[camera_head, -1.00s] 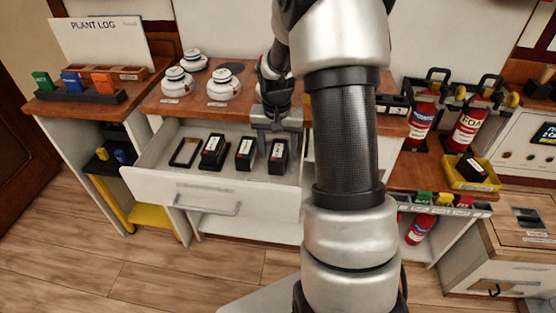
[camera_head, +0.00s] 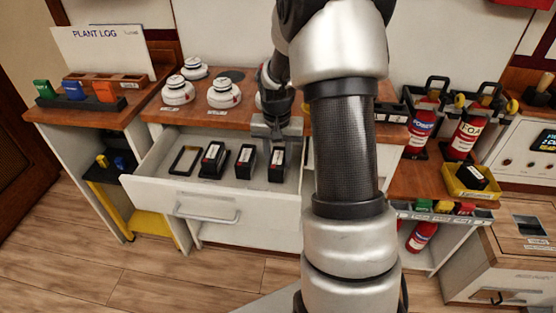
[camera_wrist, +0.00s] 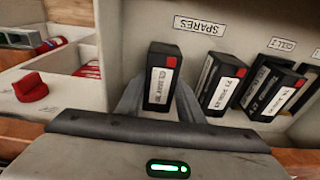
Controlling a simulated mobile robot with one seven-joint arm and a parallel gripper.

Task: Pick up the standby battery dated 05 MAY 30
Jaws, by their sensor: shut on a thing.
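My gripper (camera_head: 277,136) reaches down into the open white drawer (camera_head: 155,185). It is shut on the right-hand black battery (camera_head: 277,160), which has a red mark and a white label. In the wrist view this battery (camera_wrist: 162,78) stands upright between the two grey fingers. Its printed date is too small to read surely. Two more black batteries stand in the drawer to its left, a middle one (camera_head: 246,160) and a left one (camera_head: 212,160). In the wrist view they appear to the right of the held one. I cannot tell whether the held battery touches the drawer floor.
An empty black holder (camera_head: 185,160) is at the drawer's left. White round detectors (camera_head: 223,94) stand on the wooden top behind the drawer. Red extinguishers (camera_head: 467,138) and a yellow tray (camera_head: 462,190) are at the right. A SPARES label (camera_wrist: 199,26) is on the drawer in the wrist view.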

